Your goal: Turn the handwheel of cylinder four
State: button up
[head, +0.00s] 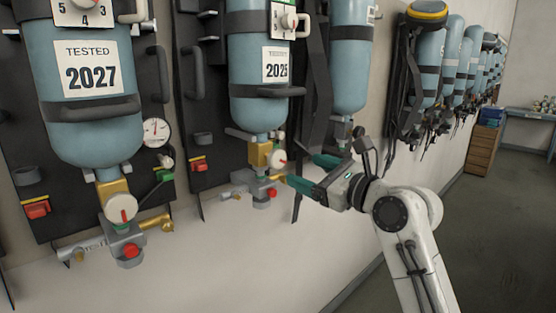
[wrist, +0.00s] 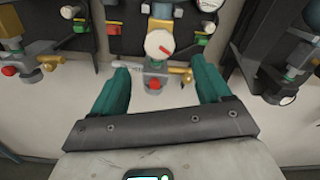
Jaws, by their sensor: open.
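A blue cylinder labelled TESTED 2025 (head: 257,85) hangs on a dark backplate in the middle of the head view. Its white handwheel (head: 278,160) with a red mark sits under it, by a brass block. My gripper (head: 303,168) has its green fingers apart, just right of this handwheel and seemingly short of it. In the wrist view a white handwheel (wrist: 159,44) with a red mark lies ahead, between the lines of the two fingers of my gripper (wrist: 160,76). Nothing is between the fingers. I cannot read which cylinder is number four.
A cylinder labelled TESTED 2027 (head: 85,100) hangs at the left with its own handwheel (head: 121,208). Another blue cylinder (head: 350,60) hangs to the right, with several more along the wall. A red knob (wrist: 153,84) sits below the central handwheel.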

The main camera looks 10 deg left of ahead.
aim_at(280, 161)
jog(key=p+x, duration=0.1)
jog(key=x, duration=1)
jog(key=shift+f, duration=0.1)
jog(key=shift+p, duration=0.3)
jog(key=c, duration=1)
